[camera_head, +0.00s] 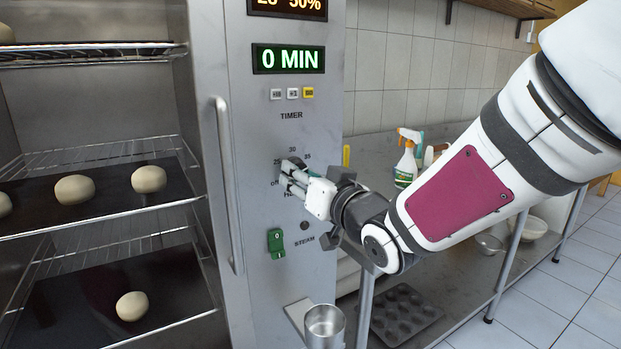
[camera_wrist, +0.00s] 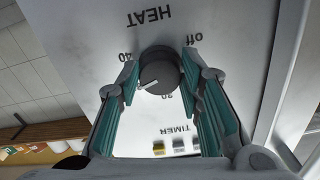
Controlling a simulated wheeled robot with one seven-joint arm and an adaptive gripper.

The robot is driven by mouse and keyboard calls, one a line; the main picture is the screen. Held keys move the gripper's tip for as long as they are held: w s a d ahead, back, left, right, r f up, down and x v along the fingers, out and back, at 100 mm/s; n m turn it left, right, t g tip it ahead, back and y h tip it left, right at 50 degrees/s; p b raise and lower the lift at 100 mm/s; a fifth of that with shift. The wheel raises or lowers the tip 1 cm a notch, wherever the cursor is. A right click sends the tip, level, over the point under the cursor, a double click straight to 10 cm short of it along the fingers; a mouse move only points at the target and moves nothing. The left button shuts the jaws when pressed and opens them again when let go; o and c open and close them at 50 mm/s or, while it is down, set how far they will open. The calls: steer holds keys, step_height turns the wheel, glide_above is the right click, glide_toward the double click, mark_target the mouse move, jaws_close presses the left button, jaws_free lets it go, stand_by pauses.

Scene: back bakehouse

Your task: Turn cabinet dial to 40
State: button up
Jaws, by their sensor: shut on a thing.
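The dark round HEAT dial (camera_wrist: 160,72) sits on the steel cabinet's front panel, shown upside down in the wrist view. Its scale shows "40" at the left and "off" at the right; the label at the lower edge is partly covered. The dial's pale pointer line points to the lower left in that view, between the lower label and "40". My gripper (camera_head: 286,176) is shut on the dial, with a teal-padded finger on each side. In the head view my fingers hide most of the dial, while "25", "30" and "35" show around it.
Above the dial are the timer buttons (camera_head: 292,94) and a green "0 MIN" display (camera_head: 288,59). A green steam switch (camera_head: 276,243) sits below. A long vertical door handle (camera_head: 229,185) stands to the left. A metal cup (camera_head: 324,327) is below the panel.

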steer(key=m+p, duration=0.2)
steer(key=m, duration=0.7)
steer(key=shift+s+a+f, duration=0.1)
steer(key=shift+m, duration=0.3)
stand_by(0.4)
steer(key=o, duration=1.1)
steer(key=shift+o, duration=0.2)
